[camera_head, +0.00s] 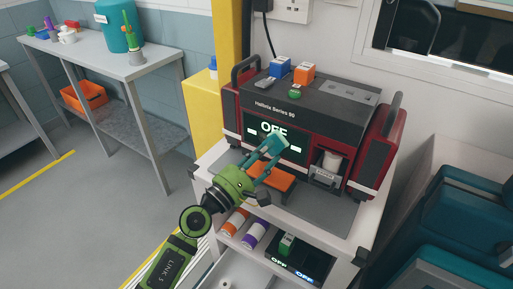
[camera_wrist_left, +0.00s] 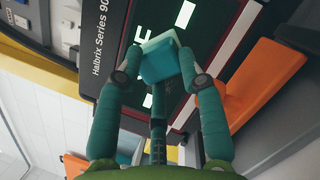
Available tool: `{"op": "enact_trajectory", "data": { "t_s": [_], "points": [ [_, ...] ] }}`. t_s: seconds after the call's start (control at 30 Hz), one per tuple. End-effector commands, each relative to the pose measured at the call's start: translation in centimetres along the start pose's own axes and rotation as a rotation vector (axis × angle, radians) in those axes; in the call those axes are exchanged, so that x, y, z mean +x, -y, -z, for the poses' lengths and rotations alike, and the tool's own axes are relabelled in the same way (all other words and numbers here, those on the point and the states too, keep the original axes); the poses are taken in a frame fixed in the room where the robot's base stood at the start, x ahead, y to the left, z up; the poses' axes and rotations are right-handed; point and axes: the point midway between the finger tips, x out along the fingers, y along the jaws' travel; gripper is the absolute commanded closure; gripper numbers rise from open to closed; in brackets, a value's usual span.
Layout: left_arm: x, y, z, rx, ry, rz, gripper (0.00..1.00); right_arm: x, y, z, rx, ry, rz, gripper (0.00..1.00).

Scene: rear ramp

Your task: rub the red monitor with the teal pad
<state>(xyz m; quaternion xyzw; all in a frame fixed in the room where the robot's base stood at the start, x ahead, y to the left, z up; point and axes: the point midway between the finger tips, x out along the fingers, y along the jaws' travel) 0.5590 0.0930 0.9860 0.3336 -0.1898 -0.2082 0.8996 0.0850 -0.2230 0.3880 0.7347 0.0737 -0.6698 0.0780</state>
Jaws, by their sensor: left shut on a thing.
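The red monitor (camera_head: 379,160) stands on a white cart, with a black top and a dark screen reading "OFF". It also shows close up in the left wrist view (camera_wrist_left: 233,18). My left gripper (camera_head: 272,147) is in front of the screen, shut on the teal pad (camera_head: 276,141). In the left wrist view the teal pad (camera_wrist_left: 160,58) sits between the two fingertips (camera_wrist_left: 163,72), over the lit screen. The pad appears to be at or very near the screen; I cannot tell if it touches. My right gripper is in neither view.
An orange block (camera_head: 272,178) lies on the cart (camera_head: 325,217) just below the gripper. Blue (camera_head: 280,66) and orange (camera_head: 304,73) boxes and a green item (camera_head: 295,94) sit on the monitor. Rolls and a dark device (camera_head: 300,260) fill the shelf below. A teal seat (camera_head: 450,235) stands at right.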

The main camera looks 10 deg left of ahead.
Motion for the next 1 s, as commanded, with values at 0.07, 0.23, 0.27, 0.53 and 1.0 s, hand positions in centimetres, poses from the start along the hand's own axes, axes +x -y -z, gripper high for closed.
{"op": "enact_trajectory", "data": {
  "t_s": [0.07, 0.23, 0.27, 0.53, 1.0],
  "points": [
    [0.0, 0.1, -0.2, 0.0, 0.0, -0.001, 0.87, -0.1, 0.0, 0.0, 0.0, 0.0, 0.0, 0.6],
    [0.2, 0.6, -0.6, -0.001, 0.0, 0.001, 0.87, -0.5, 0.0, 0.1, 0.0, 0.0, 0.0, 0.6],
    [0.3, 0.8, -0.8, -0.002, 0.0, 0.001, 0.87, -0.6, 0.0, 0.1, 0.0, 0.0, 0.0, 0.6],
    [0.9, 2.4, -2.3, -0.002, 0.0, 0.0, 0.88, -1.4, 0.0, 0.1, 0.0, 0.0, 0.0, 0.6],
    [0.5, 1.7, -1.2, 0.004, -0.001, -0.001, 0.88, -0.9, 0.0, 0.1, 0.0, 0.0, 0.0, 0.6]
  ]
}}
